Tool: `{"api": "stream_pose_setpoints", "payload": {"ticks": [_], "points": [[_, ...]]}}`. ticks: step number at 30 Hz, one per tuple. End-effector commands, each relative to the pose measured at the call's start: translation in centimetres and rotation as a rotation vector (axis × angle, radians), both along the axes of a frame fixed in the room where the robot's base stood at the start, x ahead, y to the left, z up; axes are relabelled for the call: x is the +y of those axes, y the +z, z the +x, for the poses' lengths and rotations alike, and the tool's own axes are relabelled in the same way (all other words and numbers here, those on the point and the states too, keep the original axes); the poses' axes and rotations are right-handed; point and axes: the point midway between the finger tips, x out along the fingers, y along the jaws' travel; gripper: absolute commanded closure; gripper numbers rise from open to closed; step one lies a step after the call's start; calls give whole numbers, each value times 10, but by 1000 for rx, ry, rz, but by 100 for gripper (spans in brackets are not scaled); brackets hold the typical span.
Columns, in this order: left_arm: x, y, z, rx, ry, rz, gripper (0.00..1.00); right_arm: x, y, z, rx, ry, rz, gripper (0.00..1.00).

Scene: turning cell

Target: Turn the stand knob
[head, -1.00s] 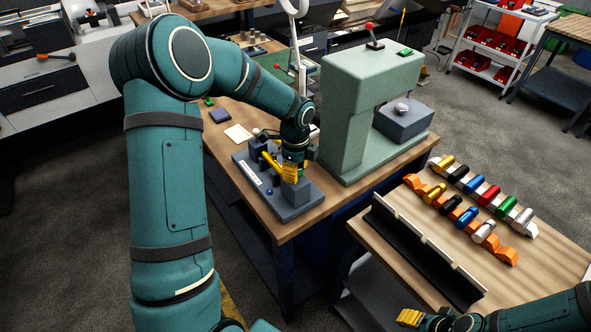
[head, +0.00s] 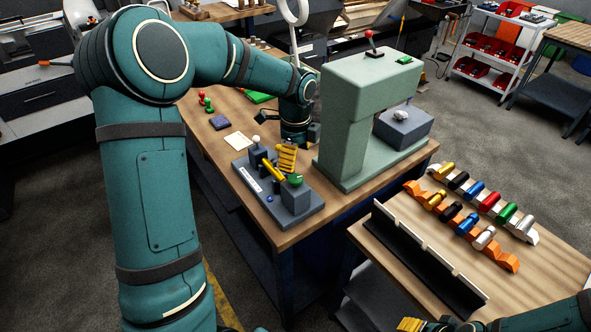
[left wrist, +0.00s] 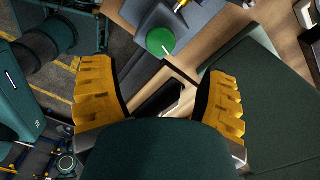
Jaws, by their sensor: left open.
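The stand (head: 310,209) is a dark grey base plate on the near end of the bench. A green round knob (head: 295,179) sits on top of the grey block at its right end. The knob also shows as a green disc (left wrist: 161,41) in the left wrist view, beyond the fingertips. My left gripper (head: 287,158), with yellow fingers, hangs behind and above the knob, apart from it. Its fingers stand wide apart and empty in the left wrist view. My right gripper (head: 410,324) shows only partly at the bottom edge, its jaw state unclear.
The stand also carries a yellow bar (head: 272,169), a white ball knob (head: 256,139) and a blue button (head: 270,198). A pale green press (head: 345,120) stands close right of my left gripper. A table (head: 540,262) with coloured cylinders is at right.

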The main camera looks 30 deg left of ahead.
Motion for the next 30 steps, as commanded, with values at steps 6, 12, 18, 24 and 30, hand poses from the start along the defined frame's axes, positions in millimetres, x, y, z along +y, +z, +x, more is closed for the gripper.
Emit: {"api": "stream_pose_setpoints", "payload": {"ticks": [6,12,18,24,30], "points": [[0,30,0,0,-1,0,25,0,0,0,0,0,0,53],[-1,39,-1,3,-2,0,25,0,0,0,0,0,0,53],[-1,38,-1,3,-2,0,25,0,0,0,0,0,0,53],[0,38,-1,2,-1,0,25,0,0,0,0,0,0,53],[-10,20,0,0,27,-21,25,0,-4,0,1,0,0,53]]}}
